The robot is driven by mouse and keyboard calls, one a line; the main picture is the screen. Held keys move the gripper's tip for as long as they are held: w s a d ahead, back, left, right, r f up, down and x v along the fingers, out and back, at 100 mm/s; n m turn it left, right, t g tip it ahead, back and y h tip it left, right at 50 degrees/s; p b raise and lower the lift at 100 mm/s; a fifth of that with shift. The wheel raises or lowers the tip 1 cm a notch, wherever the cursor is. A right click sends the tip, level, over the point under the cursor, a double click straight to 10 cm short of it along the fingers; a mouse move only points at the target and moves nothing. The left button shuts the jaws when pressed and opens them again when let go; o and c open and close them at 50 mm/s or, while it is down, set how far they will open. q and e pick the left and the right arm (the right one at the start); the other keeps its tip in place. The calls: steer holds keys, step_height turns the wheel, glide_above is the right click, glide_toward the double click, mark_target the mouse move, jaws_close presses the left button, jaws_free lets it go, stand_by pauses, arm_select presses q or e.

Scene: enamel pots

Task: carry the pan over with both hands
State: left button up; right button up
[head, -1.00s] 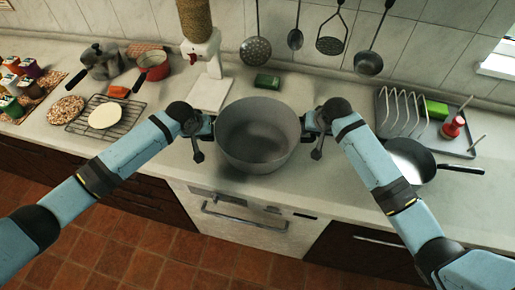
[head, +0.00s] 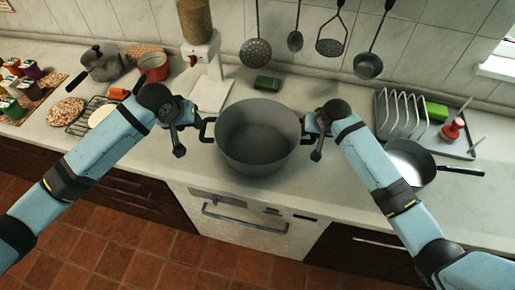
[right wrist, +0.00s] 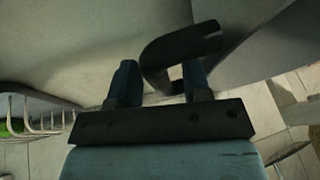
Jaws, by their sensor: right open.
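The pan is a deep grey pot (head: 258,140) with two side handles, standing upright on the counter. Its left handle (head: 207,130) is bare. My left gripper (head: 194,121) is left of that handle and apart from it; its fingers are too small to tell open or shut. My right gripper (head: 310,122) is at the right handle. In the right wrist view its fingers (right wrist: 161,85) are open, with the dark bent handle (right wrist: 180,45) at them, partly between and overlapping the right finger.
A frying pan (head: 408,160) and a tray with a rack (head: 400,112) stand right. A green sponge (head: 267,83) lies behind the pot.

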steer(key=shift+r, duration=0.1)
steer(key=shift+s+d+r, duration=0.1)
steer(key=shift+s+r, duration=0.05)
steer(key=shift+r, duration=0.15)
steer(key=v, duration=1.1)
